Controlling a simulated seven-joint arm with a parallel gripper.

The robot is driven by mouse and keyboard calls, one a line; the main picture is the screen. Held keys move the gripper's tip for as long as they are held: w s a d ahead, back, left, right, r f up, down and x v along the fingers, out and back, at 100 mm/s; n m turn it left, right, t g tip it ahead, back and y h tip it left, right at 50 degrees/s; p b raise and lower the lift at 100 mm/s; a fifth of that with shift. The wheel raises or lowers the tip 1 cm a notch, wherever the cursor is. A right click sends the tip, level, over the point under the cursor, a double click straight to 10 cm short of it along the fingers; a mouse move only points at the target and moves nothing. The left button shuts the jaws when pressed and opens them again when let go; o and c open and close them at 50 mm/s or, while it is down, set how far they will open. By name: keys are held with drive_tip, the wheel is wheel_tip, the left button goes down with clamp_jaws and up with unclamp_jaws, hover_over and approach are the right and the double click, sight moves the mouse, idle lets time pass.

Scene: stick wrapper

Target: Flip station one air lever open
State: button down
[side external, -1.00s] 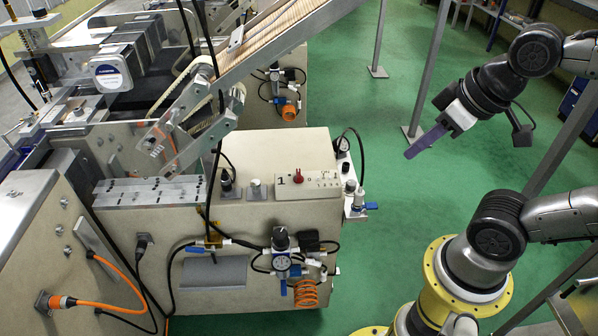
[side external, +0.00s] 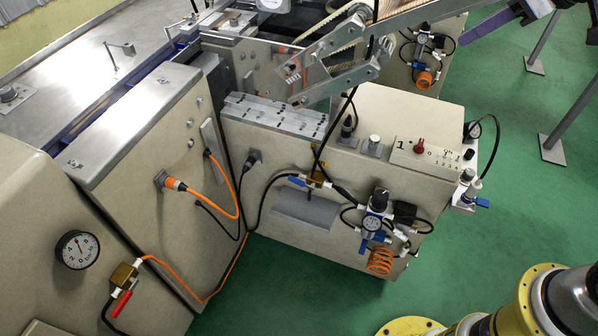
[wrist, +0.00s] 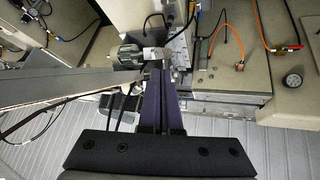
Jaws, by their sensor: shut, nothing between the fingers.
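The station marked 1 is a beige cabinet (side external: 375,110) with a red knob on its top panel. A blue lever (side external: 482,202) sits on the fitting at its right end. Another blue lever (side external: 297,181) is on a brass valve on its front, and one more (side external: 363,246) is by the regulator. A red lever (side external: 122,303) is on a separate brass valve at lower left, below a gauge. I cannot tell which is the task's lever. My gripper (side external: 464,41), with purple fingers, is at the upper right, apart from all these levers. In the wrist view its fingers (wrist: 161,78) are together and empty.
A sloping conveyor (side external: 370,45) crosses above the cabinet. Orange and black hoses (side external: 235,208) hang across the front. A gauge (side external: 77,249) is on the left cabinet.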

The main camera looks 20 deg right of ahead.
drive_tip(key=w+a+f+n, duration=0.1)
drive_tip(key=w+a+f, duration=0.15)
drive_tip(key=w, duration=0.25)
drive_tip(key=w+a+f+n, duration=0.1)
drive_tip(key=w+a+f, duration=0.15)
drive_tip(key=w, duration=0.35)
drive_tip(key=n+g, duration=0.2)
drive_tip(key=g, duration=0.3)
hover_over(293, 178)
drive_tip(key=s+d, duration=0.4)
drive_tip(key=s+d+f+x, duration=0.1)
drive_tip(key=s+d+x, duration=0.15)
drive_tip(key=x, duration=1.25)
drive_tip(key=s+d+f+x, duration=0.1)
drive_tip(key=s+x, duration=0.2)
drive_tip(key=x, duration=1.1)
drive_tip(key=shift+y, duration=0.3)
drive_tip(key=x, duration=1.3)
drive_tip(key=shift+w+a+r, duration=0.1)
drive_tip(key=shift+w+a, duration=0.05)
drive_tip(key=shift+a, duration=0.1)
drive_tip(key=shift+w, duration=0.1)
drive_tip(key=shift+w+a+f, duration=0.4)
drive_tip(key=shift+a+f, duration=0.05)
drive_tip(key=shift+f, duration=0.2)
